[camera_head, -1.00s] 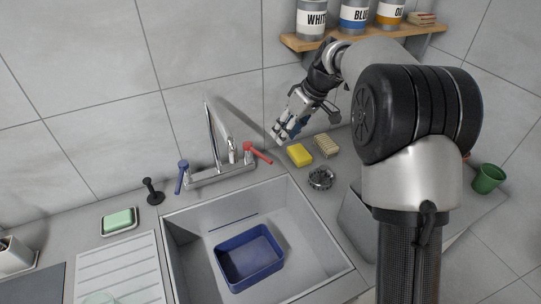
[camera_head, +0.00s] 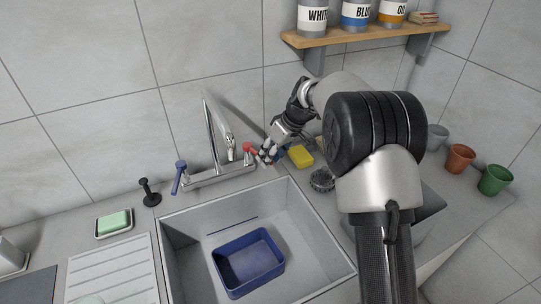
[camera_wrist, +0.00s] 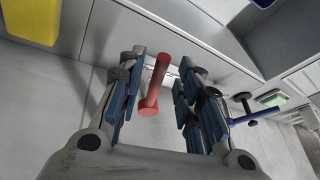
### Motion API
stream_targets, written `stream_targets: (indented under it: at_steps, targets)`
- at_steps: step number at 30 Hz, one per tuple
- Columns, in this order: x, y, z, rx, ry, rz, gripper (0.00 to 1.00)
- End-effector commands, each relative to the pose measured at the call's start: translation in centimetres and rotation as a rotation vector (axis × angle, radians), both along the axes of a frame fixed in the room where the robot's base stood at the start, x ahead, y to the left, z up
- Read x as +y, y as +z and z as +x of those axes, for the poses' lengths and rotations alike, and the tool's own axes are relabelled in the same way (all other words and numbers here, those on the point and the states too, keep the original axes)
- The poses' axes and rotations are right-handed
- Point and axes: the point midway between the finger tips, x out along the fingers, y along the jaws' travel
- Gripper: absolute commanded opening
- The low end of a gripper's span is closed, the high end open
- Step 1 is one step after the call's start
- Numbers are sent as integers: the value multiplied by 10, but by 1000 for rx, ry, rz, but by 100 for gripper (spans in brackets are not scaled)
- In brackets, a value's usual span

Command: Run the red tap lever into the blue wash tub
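The red tap lever (camera_head: 250,148) is on the right end of the tap (camera_head: 217,172) behind the sink. My gripper (camera_head: 266,157) is at the lever, its fingertips beside it. In the wrist view the red lever (camera_wrist: 154,85) stands between the two blue-padded fingers of my open gripper (camera_wrist: 158,88), with gaps visible on both sides. The blue wash tub (camera_head: 217,262) sits in the sink below the tap and is empty as far as I see. The tap's spout hangs over the back of the sink.
A blue lever (camera_head: 179,176) is at the tap's left end, with a black plunger-like item (camera_head: 150,193) beside it. A yellow sponge (camera_head: 301,156) and a steel scourer (camera_head: 321,180) lie right of my gripper. A shelf (camera_head: 365,33) with cans hangs above.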

Motion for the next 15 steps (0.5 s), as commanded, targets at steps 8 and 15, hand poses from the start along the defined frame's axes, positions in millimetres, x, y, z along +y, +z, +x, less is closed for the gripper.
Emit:
stream_targets:
  at_steps: [8,15]
  targets:
    - [0,0,0,0,0,0,16]
    - [0,0,0,0,0,0,0]
